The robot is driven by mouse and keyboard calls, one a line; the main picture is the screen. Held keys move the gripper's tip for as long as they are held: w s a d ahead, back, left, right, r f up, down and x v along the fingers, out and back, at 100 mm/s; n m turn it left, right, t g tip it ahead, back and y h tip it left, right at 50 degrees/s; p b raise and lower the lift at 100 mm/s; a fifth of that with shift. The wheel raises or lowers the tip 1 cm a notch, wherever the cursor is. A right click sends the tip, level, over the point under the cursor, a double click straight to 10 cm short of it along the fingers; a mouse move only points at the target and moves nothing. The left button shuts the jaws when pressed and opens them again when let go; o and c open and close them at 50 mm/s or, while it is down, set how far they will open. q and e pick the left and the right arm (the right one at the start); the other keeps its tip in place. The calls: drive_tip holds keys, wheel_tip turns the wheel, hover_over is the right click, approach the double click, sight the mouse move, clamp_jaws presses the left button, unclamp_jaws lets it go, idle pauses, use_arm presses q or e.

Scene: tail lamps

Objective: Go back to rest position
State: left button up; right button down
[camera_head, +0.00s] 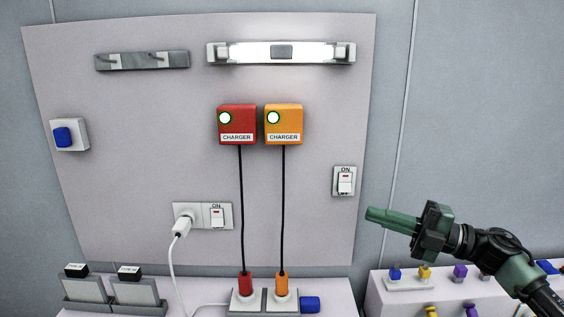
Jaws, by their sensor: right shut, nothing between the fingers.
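My right gripper (378,216) is in the head view at the lower right, its green fingers shut and empty, pointing left. Its fingertips are in front of the panel's right edge, below the right-hand ON/OFF switch (344,181) and apart from it in the picture. My left gripper is not in view. A lit white lamp (281,53) is mounted at the top of the panel (290,190).
A red charger (237,125) and an orange charger (283,125) have cords down to sockets on the ledge. A white plug (184,223) sits in the wall socket. Colored knobs stand on a white block (376,292) below my right arm. The wall at right is bare.

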drive_tip(key=w+a+f+m+t+h, duration=0.1)
drive_tip(key=a+f+m+t+h, duration=0.3)
drive_tip(key=f+m+t+h, duration=0.85)
drive_tip(key=s+d+f+m+g+h, duration=0.35)
drive_tip(key=s+f+m, duration=0.35)
drive_tip(key=f+m, duration=0.45)
drive_tip(key=s+f+m+g+h, duration=0.15)
drive_tip(key=s+f+g, duration=0.25)
drive_tip(key=s, duration=0.6)
drive_tip(key=s+f+m+g, duration=0.2)
drive_tip(key=s+f+g, duration=0.25)
drive_tip(key=s, duration=0.55)
drive_tip(key=s+f+m+g+h, duration=0.15)
drive_tip(key=s+f+g, duration=0.3)
drive_tip(key=s, duration=0.45)
wheel_tip(320, 180, down, 25)
drive_tip(key=s, duration=0.2)
drive_tip(key=s+d+f+g, duration=0.1)
drive_tip(key=s+d+f, duration=0.1)
drive_tip(key=s+f, duration=0.6)
drive_tip(key=s+d+f+g, duration=0.1)
drive_tip(key=s+d+f, duration=0.1)
drive_tip(key=s+f, duration=0.7)
drive_tip(key=shift+f+y, duration=0.3)
drive_tip(key=shift+f, duration=0.1)
